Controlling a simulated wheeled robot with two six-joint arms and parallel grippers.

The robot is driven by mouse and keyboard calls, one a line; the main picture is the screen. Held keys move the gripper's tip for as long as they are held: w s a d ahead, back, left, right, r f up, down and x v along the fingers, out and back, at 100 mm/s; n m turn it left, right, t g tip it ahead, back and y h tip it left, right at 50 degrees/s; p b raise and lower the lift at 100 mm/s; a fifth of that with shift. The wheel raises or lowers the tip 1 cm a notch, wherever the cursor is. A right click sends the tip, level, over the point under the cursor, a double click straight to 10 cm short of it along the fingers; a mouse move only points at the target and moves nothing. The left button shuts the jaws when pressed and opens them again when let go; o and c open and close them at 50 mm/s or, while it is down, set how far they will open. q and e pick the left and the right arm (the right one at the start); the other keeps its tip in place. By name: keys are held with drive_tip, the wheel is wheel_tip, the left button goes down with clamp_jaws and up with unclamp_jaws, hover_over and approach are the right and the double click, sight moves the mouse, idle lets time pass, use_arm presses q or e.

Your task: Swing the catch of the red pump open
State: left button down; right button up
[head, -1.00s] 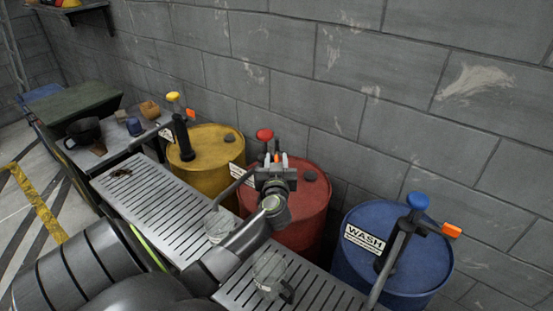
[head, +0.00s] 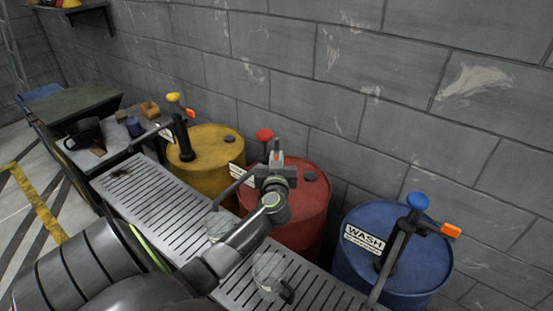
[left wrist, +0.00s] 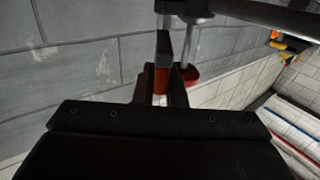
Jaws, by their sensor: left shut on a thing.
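The red pump stands on a red drum (head: 312,215) and has a red knob (head: 265,135) on top. In the left wrist view the red knob (left wrist: 190,75) shows just beyond my fingers. The pump's orange catch (left wrist: 161,80) is between my left fingers. My left gripper (head: 275,158) is shut on the catch, beside the pump's upper part, and hides much of the pump body in the head view. The catch's full angle is hard to tell. My right gripper is in neither view.
A yellow drum (head: 222,142) with a pump stands to the left, a blue drum (head: 410,265) marked WASH to the right. A slatted metal bench (head: 150,205) runs in front, with a clear glass (head: 268,268) on it. A block wall (head: 400,110) rises close behind.

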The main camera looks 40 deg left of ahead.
use_arm(q)
drive_tip(key=shift+s+a+r+m+t+h+p, duration=0.15)
drive_tip(key=shift+a+m+t+h+p, duration=0.15)
drive_tip(key=shift+m+t+h+p, duration=0.6)
drive_tip(key=shift+s+a+f+m+t+h+p, duration=0.15)
drive_tip(key=shift+a+m+t+h+p, duration=0.15)
drive_tip(key=shift+m+h+p, duration=0.65)
drive_tip(key=shift+s+a+r+m+t+h+p, duration=0.2)
drive_tip(key=shift+m+t+h+p, duration=0.35)
drive_tip(key=shift+h+p, duration=0.85)
drive_tip(key=c, duration=1.5)
unclamp_jaws()
drive_tip(key=shift+f, duration=0.15)
